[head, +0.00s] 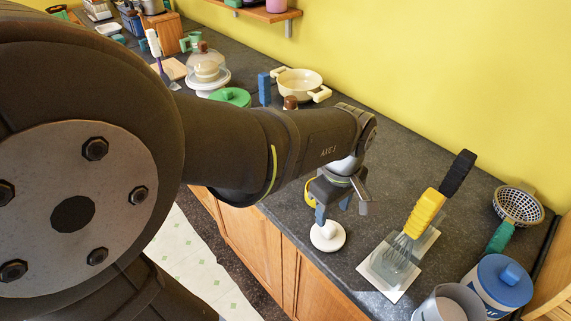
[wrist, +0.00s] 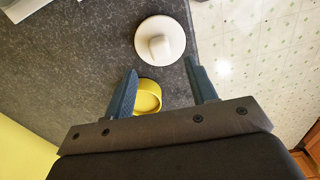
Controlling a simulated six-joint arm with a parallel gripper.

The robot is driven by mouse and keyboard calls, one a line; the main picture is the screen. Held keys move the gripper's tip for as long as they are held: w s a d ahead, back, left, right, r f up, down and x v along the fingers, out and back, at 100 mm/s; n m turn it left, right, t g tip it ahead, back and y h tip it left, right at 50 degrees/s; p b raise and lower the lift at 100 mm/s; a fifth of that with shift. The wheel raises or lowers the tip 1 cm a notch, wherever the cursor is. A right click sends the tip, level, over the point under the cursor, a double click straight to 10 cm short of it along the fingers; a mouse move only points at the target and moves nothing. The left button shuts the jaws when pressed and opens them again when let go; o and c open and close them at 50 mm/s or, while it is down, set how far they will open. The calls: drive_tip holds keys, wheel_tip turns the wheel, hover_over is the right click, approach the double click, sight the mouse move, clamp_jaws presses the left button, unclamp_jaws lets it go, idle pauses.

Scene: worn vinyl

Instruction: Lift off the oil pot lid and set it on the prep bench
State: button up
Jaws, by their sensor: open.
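A round white lid (head: 326,239) with a block-shaped knob lies flat on the dark worktop near its front edge. It also shows in the wrist view (wrist: 146,48), just beyond the fingertips. A small round yellow open pot (wrist: 148,110) stands beside it, partly behind my left finger, and the two are apart. In the head view the pot (head: 309,189) is mostly hidden by my gripper. I cannot tell for sure that it is the oil pot. My gripper (head: 341,211) is open and empty above the worktop, its fingers (wrist: 160,70) either side of the lid's knob line.
A clear rack with yellow and black handles (head: 426,212) stands to the right. Past it are a blue-lidded pot (head: 500,280) and a strainer (head: 518,206). A cream two-handled pot (head: 298,83) and a green lid (head: 231,97) are farther back. The worktop's front edge is close.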

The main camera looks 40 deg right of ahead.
drive_tip(key=shift+r, duration=0.95)
drive_tip(key=shift+r, duration=0.15)
wheel_tip(320, 180, up, 17)
hover_over(330, 227)
idle(0.5)
wheel_tip(330, 227, down, 17)
drive_tip(key=shift+f, duration=0.2)
idle(0.4)
drive_tip(key=shift+f, duration=3.95)
